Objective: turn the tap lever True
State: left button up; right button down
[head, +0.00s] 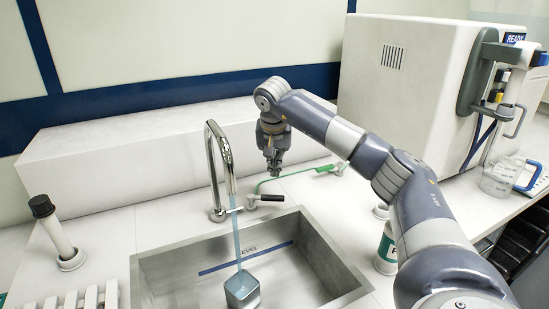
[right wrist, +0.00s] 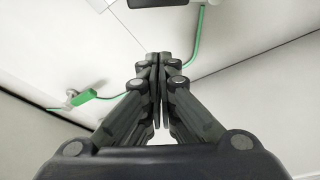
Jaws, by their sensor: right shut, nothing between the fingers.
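A chrome tap (head: 214,165) with a curved spout stands behind the steel sink. Its lever (head: 268,198) has a black handle pointing right from the tap base. A pale blue stream (head: 237,235) runs from the spout down into a small square cup (head: 242,291) in the sink. My right gripper (head: 275,171) points down above and slightly behind the lever handle, apart from it. In the right wrist view its fingers (right wrist: 160,58) are together and empty. A black piece at the top edge there, probably the lever handle (right wrist: 160,3), is cut off. My left gripper is not in view.
A green hose (head: 262,185) with a green-handled valve (head: 325,168) lies behind the lever. The sink (head: 165,257) has a "LEVEL" line. A black-capped tube (head: 55,230) stands left.

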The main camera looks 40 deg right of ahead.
jog(key=x, duration=0.5)
jog(key=shift+f+p, duration=0.1)
jog(key=shift+p, duration=0.25)
jog(key=s+a, duration=0.2)
jog(key=shift+s+a+p, duration=0.25)
jog(key=shift+p, duration=0.05)
jog(key=shift+a, duration=0.1)
